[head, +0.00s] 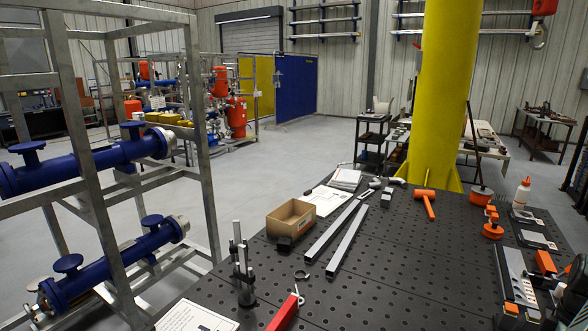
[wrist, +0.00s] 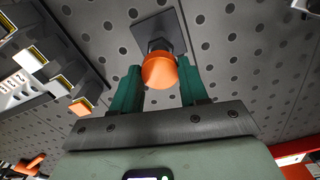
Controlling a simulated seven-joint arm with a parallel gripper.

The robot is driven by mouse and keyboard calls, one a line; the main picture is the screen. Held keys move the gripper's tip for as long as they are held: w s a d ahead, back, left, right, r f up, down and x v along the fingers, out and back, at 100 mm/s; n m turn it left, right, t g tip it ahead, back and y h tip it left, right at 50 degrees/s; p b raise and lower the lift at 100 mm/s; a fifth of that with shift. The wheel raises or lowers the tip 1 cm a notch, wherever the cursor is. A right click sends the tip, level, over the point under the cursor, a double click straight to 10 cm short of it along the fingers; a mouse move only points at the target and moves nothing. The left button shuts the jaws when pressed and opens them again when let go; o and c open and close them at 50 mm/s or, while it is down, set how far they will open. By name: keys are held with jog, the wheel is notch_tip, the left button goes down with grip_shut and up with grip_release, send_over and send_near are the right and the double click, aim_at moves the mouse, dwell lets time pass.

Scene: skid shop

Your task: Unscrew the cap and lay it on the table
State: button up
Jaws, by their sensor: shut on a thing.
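In the wrist view the orange round cap (wrist: 160,72) sits between the two green fingers of my gripper (wrist: 159,66), which is shut on it. Beyond the cap, a short dark neck rises from a square dark base plate (wrist: 150,25) on the perforated table (wrist: 230,60). The cap appears in line with this neck; whether it is still threaded on cannot be told. In the head view I cannot make out my gripper clearly. The black table (head: 400,270) shows there, with orange-topped items along its right side.
In the wrist view a rack with pale blocks (wrist: 35,60) stands left of the cap. The table's middle front has free room.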

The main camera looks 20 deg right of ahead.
jog(key=shift+r, duration=1.95)
jog(key=shift+w+d+f+n, duration=0.4)
jog(key=shift+d+f, duration=1.3)
jog(key=shift+w+d+f+n, duration=0.4)
jog(key=shift+w+d+f, duration=0.05)
jog(key=shift+d+f, duration=1.25)
jog(key=shift+w+d+f+n, duration=0.4)
jog(key=shift+d+f, duration=1.25)
jog(key=shift+d, duration=0.1)
jog(key=shift+f, duration=0.15)
jog(key=shift+f, duration=0.35)
jog(key=shift+f, duration=1.35)
